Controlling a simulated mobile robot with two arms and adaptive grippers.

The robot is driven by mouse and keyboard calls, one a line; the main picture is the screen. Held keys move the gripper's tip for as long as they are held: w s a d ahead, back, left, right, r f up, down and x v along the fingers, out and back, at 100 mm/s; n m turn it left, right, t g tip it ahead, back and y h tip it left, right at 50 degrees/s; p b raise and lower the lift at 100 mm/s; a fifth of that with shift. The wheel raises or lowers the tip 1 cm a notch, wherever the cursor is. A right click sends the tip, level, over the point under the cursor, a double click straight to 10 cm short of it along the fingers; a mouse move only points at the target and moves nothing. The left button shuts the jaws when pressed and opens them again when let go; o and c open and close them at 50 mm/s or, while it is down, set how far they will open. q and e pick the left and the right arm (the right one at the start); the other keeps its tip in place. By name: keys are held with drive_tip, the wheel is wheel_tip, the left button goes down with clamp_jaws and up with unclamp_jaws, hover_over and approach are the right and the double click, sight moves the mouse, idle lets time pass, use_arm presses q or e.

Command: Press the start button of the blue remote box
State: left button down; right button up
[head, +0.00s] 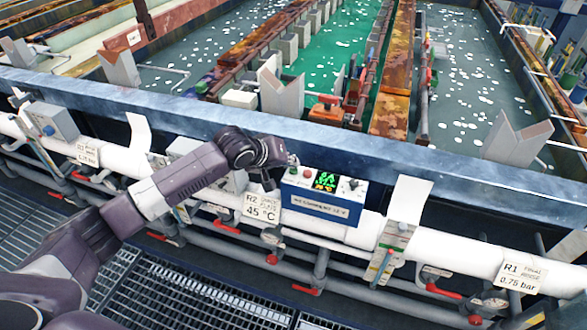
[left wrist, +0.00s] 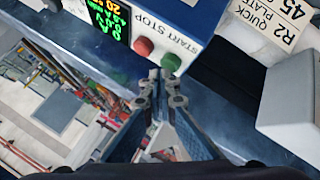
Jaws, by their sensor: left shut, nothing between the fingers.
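The blue remote box (head: 318,206) sits on the white pipe below the tank edge, with a white top face, a lit green display and a black knob. In the left wrist view the box (left wrist: 205,18) shows at the top, its buttons labelled START STOP. The green button (left wrist: 171,62) is beside START; the red button (left wrist: 145,46) is beside STOP. My left gripper (left wrist: 154,74) is shut and empty, its tips close to the green button; I cannot tell whether they touch. In the head view the left gripper (head: 288,162) is at the box's left end. My right gripper is not in view.
The blue tank edge (head: 370,158) runs behind the box. An R2 45 °C sign (head: 261,208) hangs left of it, a white-topped gauge (head: 408,200) stands right. Grey boxes (head: 52,120) and red-handled valves line the pipe. Floor grating (head: 180,295) lies below.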

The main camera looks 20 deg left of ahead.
sight(291, 170)
use_arm(q)
drive_tip(key=shift+f, duration=0.5)
idle(0.6)
drive_tip(key=shift+r+p, duration=1)
drive_tip(key=shift+p, duration=0.1)
drive_tip(key=shift+r, duration=0.1)
wheel_tip(291, 170, up, 5)
drive_tip(key=p, duration=0.5)
